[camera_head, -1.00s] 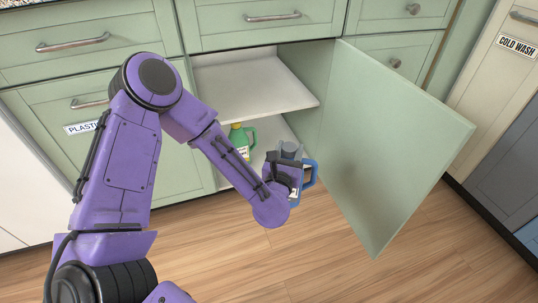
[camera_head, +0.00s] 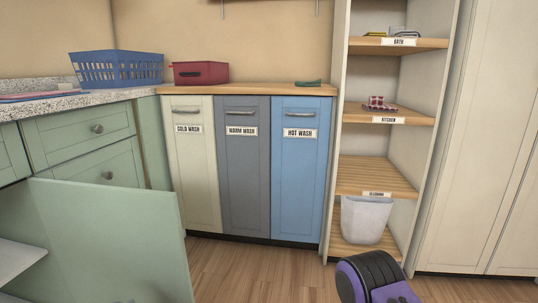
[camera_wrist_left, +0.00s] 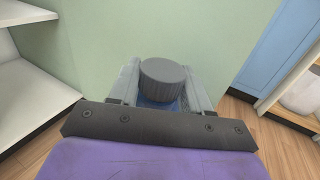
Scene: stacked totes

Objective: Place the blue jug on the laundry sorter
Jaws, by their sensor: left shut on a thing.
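The blue jug (camera_wrist_left: 158,104) is seen from above in the left wrist view, with its ribbed grey cap (camera_wrist_left: 165,78) between my fingers. Most of its body is hidden by my gripper. My left gripper (camera_wrist_left: 162,72) is shut on the jug, in front of a pale green panel. The laundry sorter (camera_head: 243,180) stands at the middle of the head view, with cream, grey and blue fronts labelled COLD WASH, WARM WASH and HOT WASH. Its wooden top (camera_head: 262,89) is partly clear. My left gripper and the jug are outside the head view.
A red box (camera_head: 200,73) stands at the left of the sorter top; a green item (camera_head: 308,83) lies at its right. A blue basket (camera_head: 118,69) sits on the speckled counter. The open green cabinet door (camera_head: 105,240) juts out. A shelf unit (camera_head: 385,186) stands right.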

